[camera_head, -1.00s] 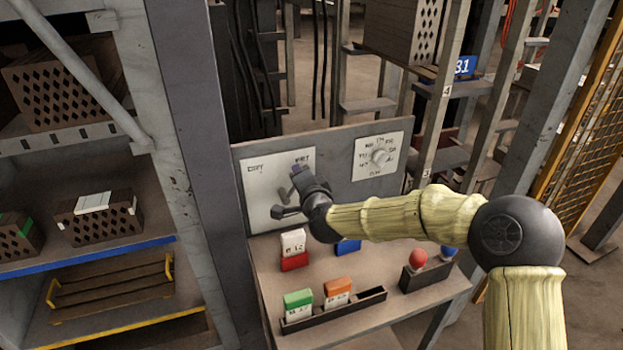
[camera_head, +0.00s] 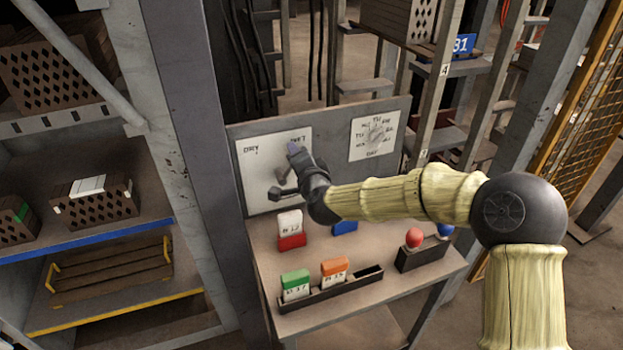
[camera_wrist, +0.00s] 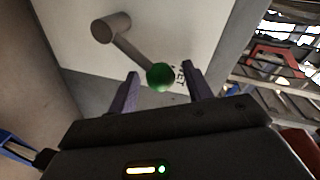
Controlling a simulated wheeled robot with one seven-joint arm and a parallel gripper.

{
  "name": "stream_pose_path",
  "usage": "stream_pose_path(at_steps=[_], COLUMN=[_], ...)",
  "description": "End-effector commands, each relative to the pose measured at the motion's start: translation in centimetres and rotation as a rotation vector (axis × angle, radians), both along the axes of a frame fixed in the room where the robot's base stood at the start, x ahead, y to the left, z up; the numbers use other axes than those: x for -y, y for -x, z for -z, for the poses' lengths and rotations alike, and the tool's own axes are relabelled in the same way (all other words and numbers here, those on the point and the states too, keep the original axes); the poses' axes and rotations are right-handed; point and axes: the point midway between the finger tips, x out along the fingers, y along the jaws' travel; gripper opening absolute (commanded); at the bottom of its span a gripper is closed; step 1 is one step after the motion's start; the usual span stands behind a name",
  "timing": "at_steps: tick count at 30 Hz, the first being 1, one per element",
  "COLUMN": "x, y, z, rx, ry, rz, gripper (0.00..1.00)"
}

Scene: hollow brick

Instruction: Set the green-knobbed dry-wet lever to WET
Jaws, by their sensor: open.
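The lever shows in the wrist view, with a grey hub and arm (camera_wrist: 126,44) and a round green knob (camera_wrist: 160,77) at its end. The knob lies close beside the WET lettering (camera_wrist: 183,77) on the white plate, so the lever points toward WET. My gripper (camera_wrist: 159,73) is open, with one purple finger on each side of the knob. A gap shows on both sides; contact is not clear. In the head view my gripper is in front of the DRY-WET plate (camera_head: 256,170), just below the WET lettering, and hides the knob.
A day dial (camera_head: 376,136) is on the panel to the right. The shelf below holds a red-and-white block (camera_head: 290,230), a blue block (camera_head: 344,227), a rack (camera_head: 335,290) with green and orange tags, and a box with red and blue knobs (camera_head: 422,254).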

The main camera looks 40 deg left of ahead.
Motion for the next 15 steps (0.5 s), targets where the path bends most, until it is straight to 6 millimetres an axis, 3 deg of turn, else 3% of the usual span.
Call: stream_pose_path(at_steps=[15], x=[6.4], y=[4.6], z=[-1.3], rx=[0.002], ry=[0.002], rz=[0.001], gripper=[0.5])
